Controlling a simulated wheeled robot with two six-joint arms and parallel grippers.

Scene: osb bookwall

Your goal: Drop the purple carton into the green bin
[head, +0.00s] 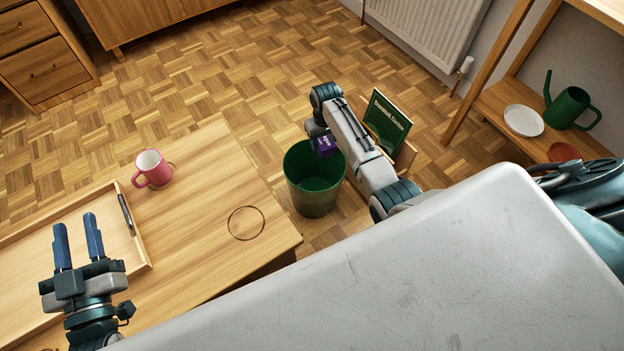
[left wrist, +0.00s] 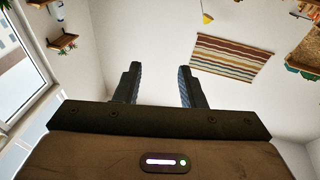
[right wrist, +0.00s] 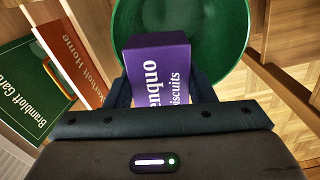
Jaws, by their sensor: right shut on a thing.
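The purple carton (head: 325,144) is held by my right gripper (head: 322,138) over the green bin (head: 314,199). In the right wrist view the carton (right wrist: 158,75) is between the fingers, with white lettering on its face, and the green bin (right wrist: 232,20) opens beyond it. The head view shows the carton against the upper part of the bin's opening; how far it is above the rim is hard to tell. My left gripper (head: 78,242) is open and empty over the wooden tray; its spread fingers show in the left wrist view (left wrist: 158,85).
A table (head: 200,230) at left holds a pink mug (head: 151,169), a tray (head: 143,262) with a dark pen (head: 126,214). Books (head: 387,124) stand beside the bin. A shelf at right holds a green watering can (head: 570,107) and white plate (head: 523,120). Parquet floor is clear behind.

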